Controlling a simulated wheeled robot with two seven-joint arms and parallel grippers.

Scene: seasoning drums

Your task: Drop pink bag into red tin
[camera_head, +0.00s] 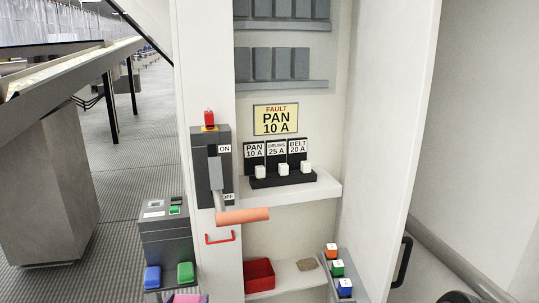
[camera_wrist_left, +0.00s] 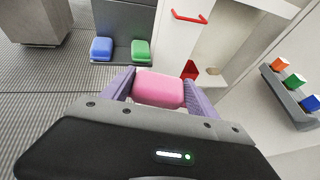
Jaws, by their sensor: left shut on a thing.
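The pink bag (camera_wrist_left: 160,88) is between the two purple fingers of my left gripper (camera_wrist_left: 160,86), which is shut on it. In the head view only the top of the pink bag (camera_head: 187,298) shows at the bottom edge, and most of the gripper is cut off. The red tin (camera_head: 259,276) stands on the cabinet's lower shelf, to the right of and above the bag in the picture. In the left wrist view the tin (camera_wrist_left: 189,70) shows just beyond the bag, partly hidden. My right gripper is in neither view.
A blue bag (camera_head: 152,278) and a green bag (camera_head: 186,273) sit on a ledge left of the cabinet. A switch lever with an orange handle (camera_head: 243,216) sticks out above the tin. A red pull handle (camera_head: 221,237) and a rack of colored cubes (camera_head: 338,268) flank the shelf.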

